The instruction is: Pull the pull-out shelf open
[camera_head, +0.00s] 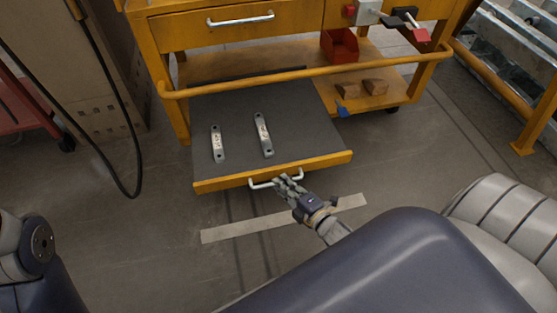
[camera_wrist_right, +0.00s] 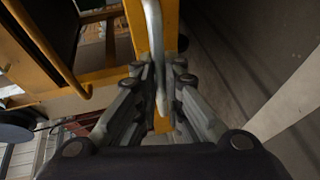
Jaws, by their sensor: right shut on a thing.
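The pull-out shelf (camera_head: 235,110) is a dark grey board with a yellow front edge. It extends out from the yellow cart toward me, low down. Its front has a pale bar handle (camera_head: 262,185). My right gripper (camera_head: 285,182) is at the right part of this handle, with its fingers shut on it. In the right wrist view the handle (camera_wrist_right: 153,35) runs between the fingers of my right gripper (camera_wrist_right: 160,90). Two metal brackets (camera_head: 217,145) (camera_head: 263,135) lie on the shelf. My left gripper is not in view; only part of my left arm shows.
The yellow cart (camera_head: 170,32) has a closed drawer with a handle above the shelf. A yellow rail (camera_head: 245,80) crosses over the shelf. A red bin (camera_head: 340,46) and brown blocks (camera_head: 375,87) sit on the lower deck. A black cable hangs at left. Floor before the shelf is clear.

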